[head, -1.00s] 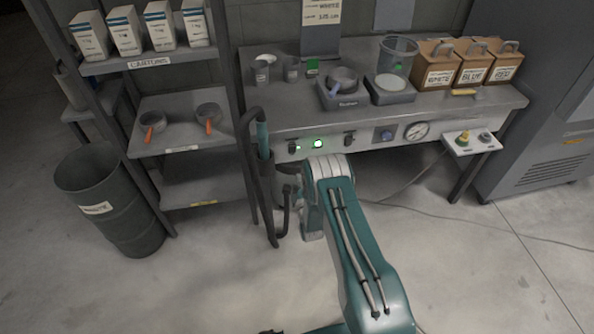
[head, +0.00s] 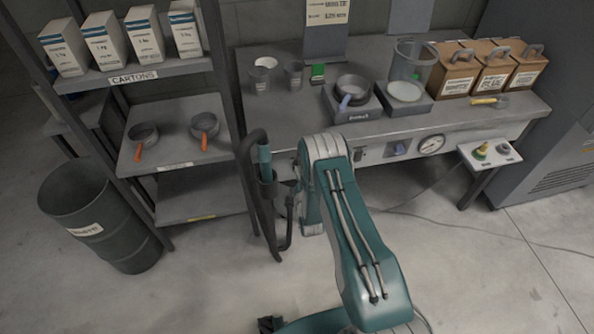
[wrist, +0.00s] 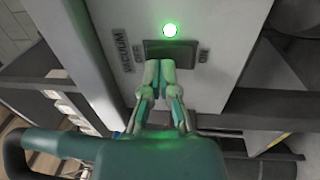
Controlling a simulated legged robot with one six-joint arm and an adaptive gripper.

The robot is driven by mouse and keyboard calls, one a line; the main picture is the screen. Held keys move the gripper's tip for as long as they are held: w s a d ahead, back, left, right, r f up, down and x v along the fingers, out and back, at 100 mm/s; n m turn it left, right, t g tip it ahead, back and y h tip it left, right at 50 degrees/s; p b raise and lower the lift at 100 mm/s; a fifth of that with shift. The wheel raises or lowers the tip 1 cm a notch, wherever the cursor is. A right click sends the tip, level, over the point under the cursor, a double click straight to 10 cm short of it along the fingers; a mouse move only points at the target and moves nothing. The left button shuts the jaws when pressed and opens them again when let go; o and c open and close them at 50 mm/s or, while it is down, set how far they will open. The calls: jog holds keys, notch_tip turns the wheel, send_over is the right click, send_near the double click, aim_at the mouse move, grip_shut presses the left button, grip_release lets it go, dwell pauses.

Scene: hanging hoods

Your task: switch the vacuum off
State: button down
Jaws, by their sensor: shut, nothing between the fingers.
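In the wrist view the vacuum switch (wrist: 184,48) is a dark slot in a pale panel. It is marked VACUUM, with OFF on its left and ON on its right. A green lamp (wrist: 170,30) above it is lit. My gripper (wrist: 161,68) is shut and empty, its fingertips at the lower edge of the slot, left of its middle. I cannot tell whether they touch the switch or which way its lever stands.
A shelf rack (head: 175,150) and drum (head: 95,225) are further left.

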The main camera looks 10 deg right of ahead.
jog(key=shift+w, duration=0.1)
dwell(0.3)
jog(key=shift+w+r+g, duration=0.15)
jog(key=shift+w+g, duration=0.1)
jog(key=shift+g, duration=0.05)
